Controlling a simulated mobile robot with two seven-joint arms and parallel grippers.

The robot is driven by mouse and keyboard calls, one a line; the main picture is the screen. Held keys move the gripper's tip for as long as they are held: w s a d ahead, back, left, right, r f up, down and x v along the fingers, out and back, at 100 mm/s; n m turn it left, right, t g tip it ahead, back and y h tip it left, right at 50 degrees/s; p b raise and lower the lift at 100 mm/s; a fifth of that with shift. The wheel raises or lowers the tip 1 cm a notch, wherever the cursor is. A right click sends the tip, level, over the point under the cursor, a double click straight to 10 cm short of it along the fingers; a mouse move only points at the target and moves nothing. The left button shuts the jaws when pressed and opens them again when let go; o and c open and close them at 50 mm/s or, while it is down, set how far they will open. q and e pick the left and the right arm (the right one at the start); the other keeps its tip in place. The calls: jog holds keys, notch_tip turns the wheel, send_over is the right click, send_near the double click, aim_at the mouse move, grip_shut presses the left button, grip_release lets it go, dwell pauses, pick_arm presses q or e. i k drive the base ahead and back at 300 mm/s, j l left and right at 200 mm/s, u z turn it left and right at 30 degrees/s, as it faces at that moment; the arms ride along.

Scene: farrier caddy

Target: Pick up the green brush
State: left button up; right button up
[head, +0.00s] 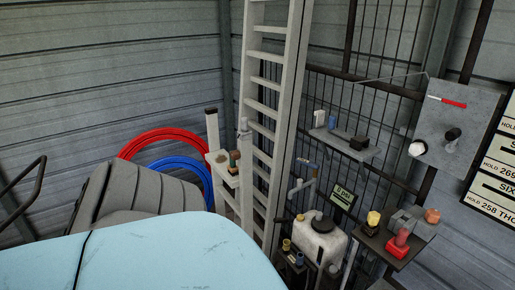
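I cannot make out a green brush for certain. A small brown and dark green upright item (234,161) stands on a pale tray (232,180) beside the ladder; it is too small to tell whether it is the brush. Neither of my grippers is in view.
A pale blue surface (150,255) fills the lower left, with a grey ribbed cover (135,190) behind it. Red (150,138) and blue (200,170) hoses hang on the wall. A ladder (265,110), white tank (320,240) and small shelves (345,143) with items stand right.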

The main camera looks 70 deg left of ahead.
aim_at(233, 168)
jog(key=u, duration=0.5)
jog(key=l+u, duration=0.1)
jog(key=u, duration=0.35)
jog(key=k+u, duration=0.1)
jog(key=u, duration=1.35)
jog(key=i+j+z, duration=0.2)
jog(key=i+l, duration=0.05)
jog(key=i, duration=0.05)
